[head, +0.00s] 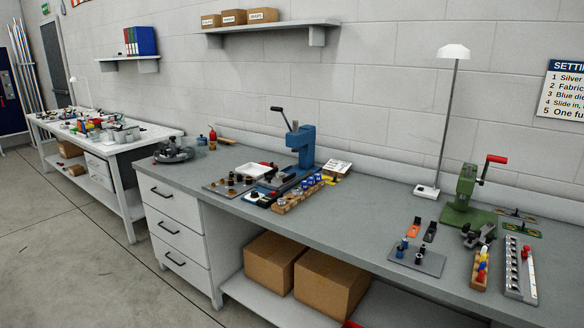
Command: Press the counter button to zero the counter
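I cannot make out a counter or its button in the head view; any such part is too small or hidden. A blue hand press (302,145) with a raised dark lever stands mid-bench. A green press (464,197) with a red-gripped handle stands farther right. My gripper is not in view.
The long grey workbench (375,215) runs along the block wall. A white lamp (453,52) stands on it, with trays of small parts near both presses. Cardboard boxes (330,283) sit on the lower shelf. A second cluttered bench (130,143) stands far left. Floor at left is clear.

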